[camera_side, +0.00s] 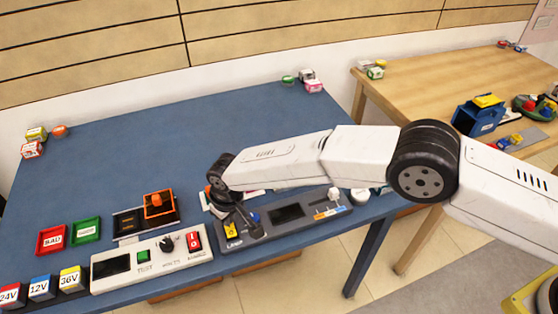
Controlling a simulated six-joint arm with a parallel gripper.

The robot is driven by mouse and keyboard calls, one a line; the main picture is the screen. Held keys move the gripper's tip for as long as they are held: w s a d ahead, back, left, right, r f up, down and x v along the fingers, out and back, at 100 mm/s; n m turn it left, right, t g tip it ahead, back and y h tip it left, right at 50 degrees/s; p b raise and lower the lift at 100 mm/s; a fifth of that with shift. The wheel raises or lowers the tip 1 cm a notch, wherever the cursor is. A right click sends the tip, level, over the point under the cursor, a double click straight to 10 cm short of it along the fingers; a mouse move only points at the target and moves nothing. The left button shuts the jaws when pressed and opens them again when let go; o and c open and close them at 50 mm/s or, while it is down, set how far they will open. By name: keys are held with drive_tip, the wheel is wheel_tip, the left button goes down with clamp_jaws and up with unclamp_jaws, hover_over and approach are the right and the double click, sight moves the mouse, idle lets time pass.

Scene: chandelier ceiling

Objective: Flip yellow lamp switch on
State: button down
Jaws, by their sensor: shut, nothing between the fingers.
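A dark grey lamp panel (290,230) lies near the front edge of the blue table. A yellow switch (231,230) marked with lamp lettering sits at its left end. My gripper (252,230) is at the end of my white arm, pointing down over the left part of the panel, just right of the yellow switch. It is shut and looks empty. Whether its tips touch the switch or the panel cannot be told. A blue part (254,217) shows beside the fingers, partly hidden.
A white control box (152,259) with a knob, a green button and a red switch stands to the left. Red (52,240) and green (86,230) trays and voltage blocks (40,289) lie farther left.

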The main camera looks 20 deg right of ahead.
drive_tip(key=shift+f, duration=0.35)
idle(0.4)
drive_tip(key=shift+r, duration=3.5)
